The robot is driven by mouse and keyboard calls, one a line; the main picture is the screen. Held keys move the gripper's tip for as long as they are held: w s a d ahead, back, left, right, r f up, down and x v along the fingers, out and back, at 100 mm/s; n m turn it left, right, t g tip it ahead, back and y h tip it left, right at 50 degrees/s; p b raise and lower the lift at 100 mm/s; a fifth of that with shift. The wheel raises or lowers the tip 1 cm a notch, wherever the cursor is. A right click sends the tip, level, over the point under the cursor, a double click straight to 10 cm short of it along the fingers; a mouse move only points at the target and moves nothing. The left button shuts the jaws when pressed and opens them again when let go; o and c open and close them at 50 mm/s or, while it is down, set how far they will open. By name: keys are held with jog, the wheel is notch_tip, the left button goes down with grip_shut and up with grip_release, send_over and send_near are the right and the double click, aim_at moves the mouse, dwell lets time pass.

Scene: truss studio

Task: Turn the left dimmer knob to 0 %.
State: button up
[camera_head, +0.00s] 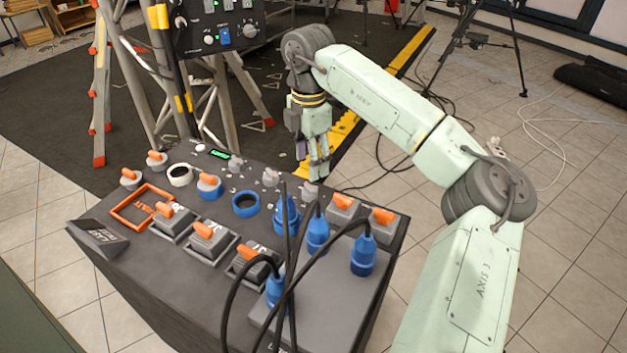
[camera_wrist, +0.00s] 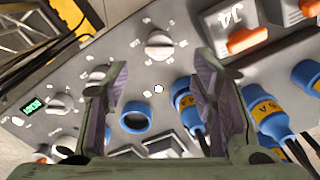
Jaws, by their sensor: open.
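A dark control console (camera_head: 190,262) carries a row of three grey dimmer knobs along its far edge. The left dimmer knob (camera_head: 236,163) is beside a small green-lit display (camera_head: 215,154); the middle knob (camera_head: 270,177) and right knob (camera_head: 310,190) follow. In the wrist view the left knob (camera_wrist: 60,103) is at the left by the lit display (camera_wrist: 34,106), whose reading is unclear. The middle (camera_wrist: 97,75) and right (camera_wrist: 158,44) knobs lie up and to the right. My gripper (camera_head: 319,174) is open and empty, pointing down near the right knob; its fingers (camera_wrist: 160,82) frame bare panel.
Blue plugs with black cables (camera_head: 318,235) stand up from the console's right half. Orange-lever switches (camera_head: 208,238), an orange frame (camera_head: 140,207) and a blue ring (camera_head: 246,204) occupy the middle and left. A truss tower (camera_head: 140,75) with a hanging control box (camera_head: 222,25) stands behind.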

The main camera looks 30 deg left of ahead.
aim_at(310, 186)
notch_tip(310, 186, down, 9)
jog(key=shift+r+p, duration=0.2)
jog(key=shift+p, duration=0.85)
jog(key=shift+c, duration=0.4)
jog(key=c, duration=1.1)
